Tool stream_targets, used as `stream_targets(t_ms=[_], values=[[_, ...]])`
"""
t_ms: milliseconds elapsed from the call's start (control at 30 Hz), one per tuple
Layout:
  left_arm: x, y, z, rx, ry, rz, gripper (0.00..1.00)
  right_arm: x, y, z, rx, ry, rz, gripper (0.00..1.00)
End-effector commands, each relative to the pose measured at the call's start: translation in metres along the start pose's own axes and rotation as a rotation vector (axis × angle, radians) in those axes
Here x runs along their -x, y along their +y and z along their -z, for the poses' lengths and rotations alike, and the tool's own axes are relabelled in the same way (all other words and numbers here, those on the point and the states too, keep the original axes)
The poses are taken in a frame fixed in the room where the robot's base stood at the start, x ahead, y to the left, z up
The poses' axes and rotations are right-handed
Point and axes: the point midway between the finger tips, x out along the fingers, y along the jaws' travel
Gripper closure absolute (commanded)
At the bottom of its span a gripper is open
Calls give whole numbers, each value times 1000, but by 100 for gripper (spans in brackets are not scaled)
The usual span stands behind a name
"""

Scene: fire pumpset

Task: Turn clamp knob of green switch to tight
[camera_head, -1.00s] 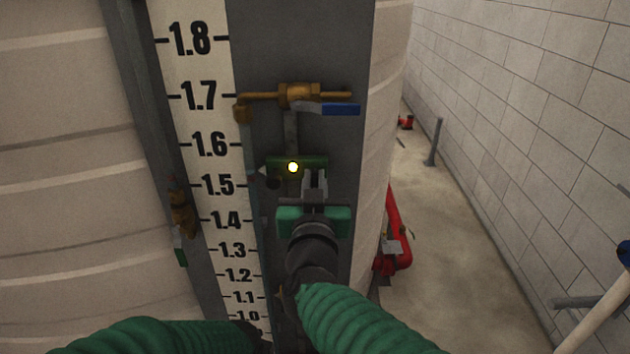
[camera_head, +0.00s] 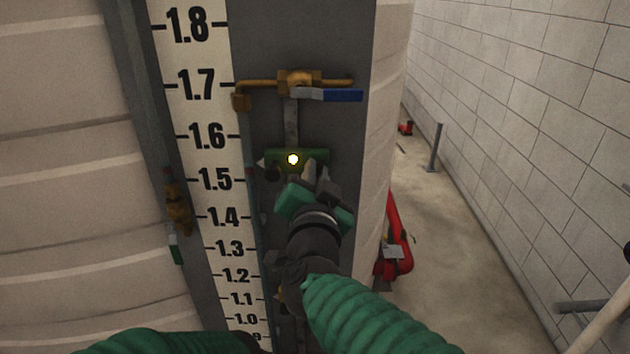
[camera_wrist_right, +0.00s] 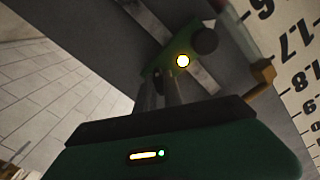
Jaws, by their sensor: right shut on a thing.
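The green switch (camera_head: 284,156) is a small green block with a lit yellow lamp, mounted on the grey panel beside the level scale. In the right wrist view, the switch (camera_wrist_right: 160,56) has a dark round part (camera_wrist_right: 205,40) at one end. My right gripper (camera_head: 317,171) reaches up from below to the switch's lower right side, its body rolled to slope down to the right. It is shut on the clamp knob, which its fingers mostly hide. In the right wrist view the fingers (camera_wrist_right: 161,90) meet the switch's near end. Only my left arm's green sleeve shows, at the bottom left.
A brass valve (camera_head: 300,81) with a blue lever (camera_head: 343,95) sits just above the switch. The white level scale (camera_head: 207,150) runs down the left. Another brass valve (camera_head: 178,206) is further left.

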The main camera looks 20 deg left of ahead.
Motion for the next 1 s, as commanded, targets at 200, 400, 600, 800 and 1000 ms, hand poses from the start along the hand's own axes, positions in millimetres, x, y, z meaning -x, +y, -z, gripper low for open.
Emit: stream_targets(t_ms=[200, 400, 600, 800, 1000], values=[[-17, 0, -4, 0, 0, 0, 52, 0, 3, -3, -206, -1, 0, 100], [-30, 0, -7, 0, 0, 0, 52, 0, 4, -4, -395, -1, 0, 100], [-42, 0, -10, 0, 0, 0, 52, 0, 5, -5, -584, -2, -1, 100], [-53, 0, -12, 0, 0, 0, 52, 0, 6, -5, -753, -2, -2, 100], [-60, 0, -14, 0, 0, 0, 52, 0, 6, -5, -882, -2, -3, 100]])
